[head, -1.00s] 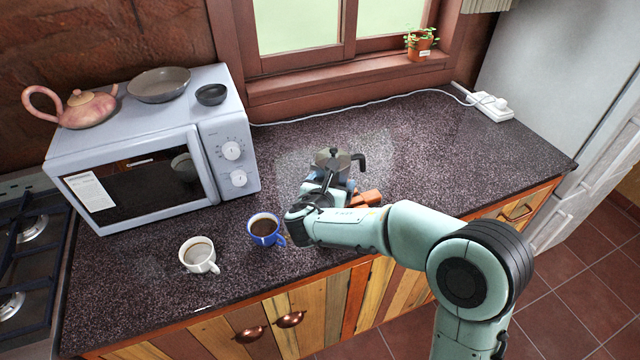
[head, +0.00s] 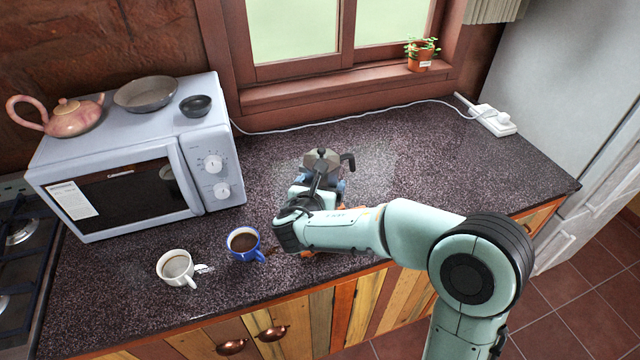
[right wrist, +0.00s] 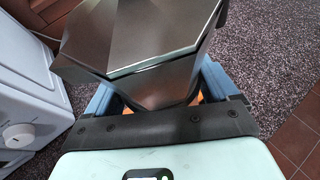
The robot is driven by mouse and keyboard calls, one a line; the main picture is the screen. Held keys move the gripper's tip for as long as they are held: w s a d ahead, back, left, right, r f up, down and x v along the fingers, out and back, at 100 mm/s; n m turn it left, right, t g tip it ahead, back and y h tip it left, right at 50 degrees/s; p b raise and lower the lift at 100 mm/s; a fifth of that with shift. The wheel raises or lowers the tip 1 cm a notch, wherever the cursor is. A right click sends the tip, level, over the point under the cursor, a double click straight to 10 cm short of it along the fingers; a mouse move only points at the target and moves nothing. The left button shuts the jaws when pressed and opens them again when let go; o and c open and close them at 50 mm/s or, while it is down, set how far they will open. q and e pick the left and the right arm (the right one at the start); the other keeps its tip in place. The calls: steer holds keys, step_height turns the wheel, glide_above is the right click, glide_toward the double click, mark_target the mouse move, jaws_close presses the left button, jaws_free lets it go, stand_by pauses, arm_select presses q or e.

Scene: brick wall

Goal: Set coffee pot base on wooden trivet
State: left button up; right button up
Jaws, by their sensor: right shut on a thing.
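The coffee pot (head: 322,160) is a grey metal, faceted moka pot with a dark handle on its right. It stands upright near the middle of the counter and fills the top of the right wrist view (right wrist: 145,45). My right gripper (head: 322,186) is shut on its lower body, with a blue finger on each side in the right wrist view. The pot's base is hidden by the gripper. The wooden trivet is mostly hidden; an orange-brown bit (head: 307,253) shows below my wrist, and orange-brown bits show under the pot in the wrist view. I cannot tell whether pot and trivet touch.
A blue cup of coffee (head: 243,243) and a white cup (head: 176,267) stand left of my wrist. A microwave (head: 135,165) stands further left, with a teapot and bowls on top. A white power strip (head: 493,120) lies at the back right. The right counter is clear.

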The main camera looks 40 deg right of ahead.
arm_select(q)
steer(key=shift+s+f+b, duration=0.4)
steer(key=shift+f+b, duration=0.25)
steer(key=shift+f, duration=0.15)
steer(key=shift+s+f+b, duration=0.35)
steer(key=shift+f+b, duration=0.25)
steer(key=shift+f, duration=0.15)
steer(key=shift+s+f+b, duration=0.4)
steer(key=shift+f+b, duration=0.25)
steer(key=shift+f, duration=0.15)
arm_select(e)
steer(key=shift+f, duration=3)
arm_select(q)
steer(key=shift+s+f+b, duration=0.15)
steer(key=shift+f+b, duration=0.3)
steer(key=shift+f, duration=0.05)
arm_select(e)
steer(key=shift+f, duration=0.55)
steer(key=o, duration=1.1)
steer(key=shift+f, duration=0.15)
steer(key=shift+c, duration=0.2)
steer(key=shift+s+a, duration=0.1)
arm_select(q)
steer(key=shift+f, duration=0.1)
arm_select(e)
steer(key=v, duration=1.3)
steer(key=shift+s, duration=0.1)
